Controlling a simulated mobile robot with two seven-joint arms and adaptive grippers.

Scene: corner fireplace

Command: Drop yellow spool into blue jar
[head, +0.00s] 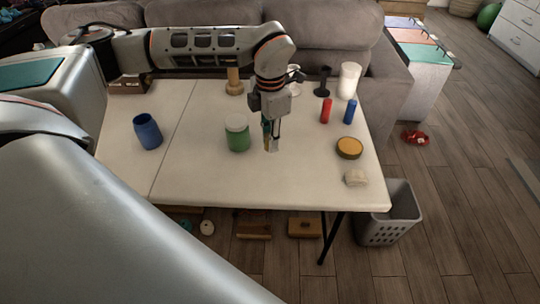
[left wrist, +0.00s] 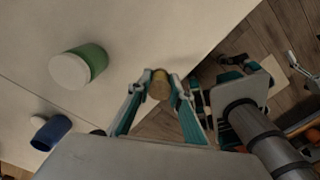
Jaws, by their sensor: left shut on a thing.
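The blue jar (head: 148,134) stands open-topped on the left part of the white table; it also shows at the lower left of the left wrist view (left wrist: 51,134). My left gripper (head: 271,146) points down above the table, right of the green jar and well right of the blue jar. In the left wrist view its fingertips (left wrist: 161,84) are closed on the small tan-yellow spool (left wrist: 160,88). The spool is mostly hidden by the fingers in the head view. What looks like my right gripper (left wrist: 252,70) shows at the right of the left wrist view, its jaws unclear.
A green jar with white lid (head: 237,136) stands between my left gripper and the blue jar. Red (head: 326,111) and blue (head: 350,111) cylinders, a white candle (head: 348,80) and a yellow-topped round tin (head: 349,148) stand on the right. The table's front middle is clear.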

